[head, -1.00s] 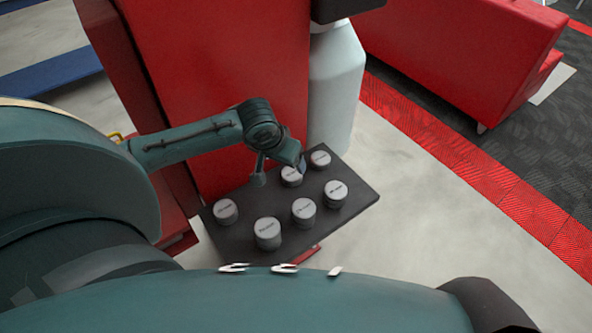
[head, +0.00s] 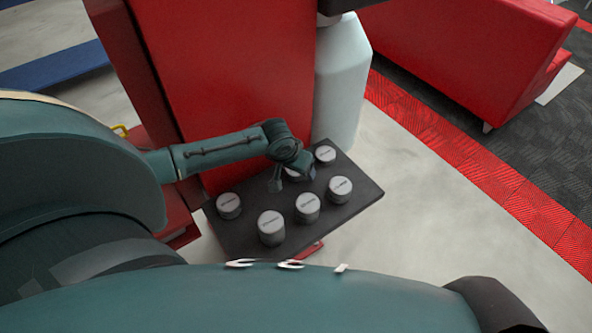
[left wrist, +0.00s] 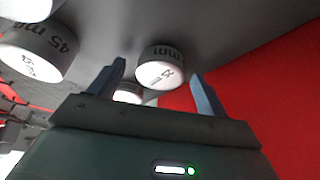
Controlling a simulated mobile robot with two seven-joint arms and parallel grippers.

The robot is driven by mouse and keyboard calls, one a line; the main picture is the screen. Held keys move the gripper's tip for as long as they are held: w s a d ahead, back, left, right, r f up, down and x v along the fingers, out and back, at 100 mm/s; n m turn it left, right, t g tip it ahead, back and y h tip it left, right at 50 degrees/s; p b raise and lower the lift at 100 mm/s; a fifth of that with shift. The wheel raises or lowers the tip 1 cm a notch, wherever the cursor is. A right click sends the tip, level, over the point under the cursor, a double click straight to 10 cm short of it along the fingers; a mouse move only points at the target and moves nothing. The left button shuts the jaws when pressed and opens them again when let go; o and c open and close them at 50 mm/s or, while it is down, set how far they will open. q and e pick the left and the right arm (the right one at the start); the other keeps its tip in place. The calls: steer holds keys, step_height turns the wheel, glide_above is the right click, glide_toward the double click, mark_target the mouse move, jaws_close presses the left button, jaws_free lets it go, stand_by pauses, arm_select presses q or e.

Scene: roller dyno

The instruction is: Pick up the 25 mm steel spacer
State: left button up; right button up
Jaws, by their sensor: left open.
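Several grey steel spacers with pale labelled tops stand on the dark tray (head: 243,238) in the head view. Their labels are too small to read there. My left gripper (head: 292,175) is open at the back of the tray, over a spacer it mostly hides. In the left wrist view a spacer (left wrist: 160,66) shows in the gap between the open fingers of my left gripper (left wrist: 160,85). Its label ends in "mm", but I cannot make out the number. A spacer marked 45 mm (left wrist: 40,52) is to the left. My right gripper is not in view.
Other spacers stand close by: one at the back (head: 325,154), one at the right (head: 339,189), and others at the front (head: 271,228) and left (head: 229,206). Floor is clear at right.

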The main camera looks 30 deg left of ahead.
arm_select(q)
steer(key=c, duration=1.2)
steer(key=shift+r, duration=0.1)
